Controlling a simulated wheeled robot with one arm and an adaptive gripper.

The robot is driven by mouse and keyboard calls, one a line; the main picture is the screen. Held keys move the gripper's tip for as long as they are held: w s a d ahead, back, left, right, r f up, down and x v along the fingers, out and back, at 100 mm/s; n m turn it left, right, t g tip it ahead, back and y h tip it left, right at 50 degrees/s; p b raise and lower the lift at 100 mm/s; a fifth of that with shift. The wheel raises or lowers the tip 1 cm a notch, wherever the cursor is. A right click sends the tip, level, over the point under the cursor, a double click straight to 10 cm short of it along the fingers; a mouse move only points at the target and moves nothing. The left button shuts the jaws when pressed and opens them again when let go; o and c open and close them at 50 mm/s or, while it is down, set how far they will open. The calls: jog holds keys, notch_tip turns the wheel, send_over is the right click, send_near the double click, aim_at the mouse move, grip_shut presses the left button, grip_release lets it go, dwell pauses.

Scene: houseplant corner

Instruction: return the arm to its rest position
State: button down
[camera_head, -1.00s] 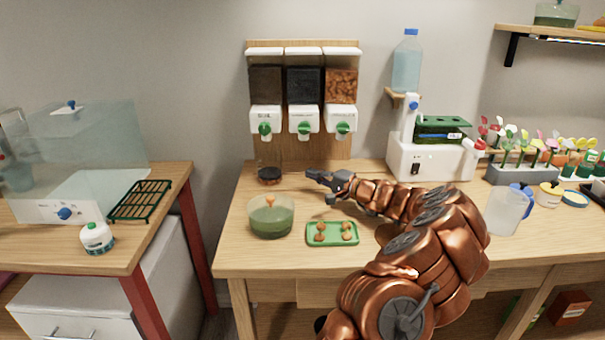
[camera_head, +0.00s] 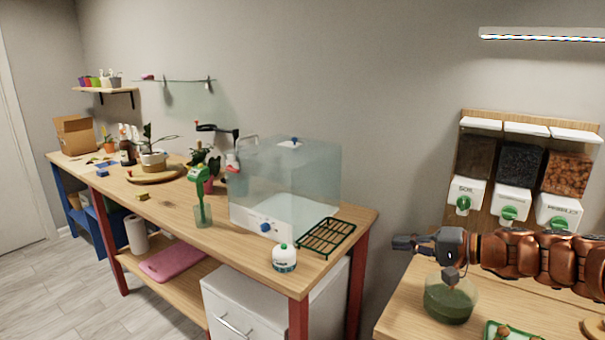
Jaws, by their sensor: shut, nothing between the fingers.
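My gripper (camera_head: 403,243) is at the right of the head view, at the end of my copper-coloured arm, which reaches in from the right edge. Its dark fingers point left and it is shut and empty. It is above the right wooden table (camera_head: 400,305), in front of the dispensers and just behind and above a glass bowl of green contents (camera_head: 450,303). The wrist hides part of the table behind it.
Three wall dispensers (camera_head: 513,205) hang behind my arm. A green tray (camera_head: 510,331) lies at the bottom edge. The left bench holds a clear-walled box (camera_head: 285,185), a green rack (camera_head: 327,237), a small white bottle (camera_head: 284,258) and plants (camera_head: 153,155). A gap separates the tables.

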jog(key=s+a+n+g+h+p, duration=0.4)
jog(key=s+a+g, duration=0.4)
jog(key=s+a, duration=0.9)
jog(key=s+d+f+h+p, duration=0.1)
jog(key=s+d+h, duration=0.2)
jog(key=s, duration=0.4)
jog(key=s+d+f+g+h+p, duration=0.1)
jog(key=s+d+f+h, duration=0.1)
jog(key=s+d, duration=0.3)
jog(key=s+d+f+n+g+h+p, duration=0.1)
jog(key=s+d+h, duration=0.3)
jog(key=s, duration=0.6)
jog(key=shift+s+d+f, duration=0.35)
jog(key=shift+s+f, duration=0.05)
jog(key=shift+f, duration=0.1)
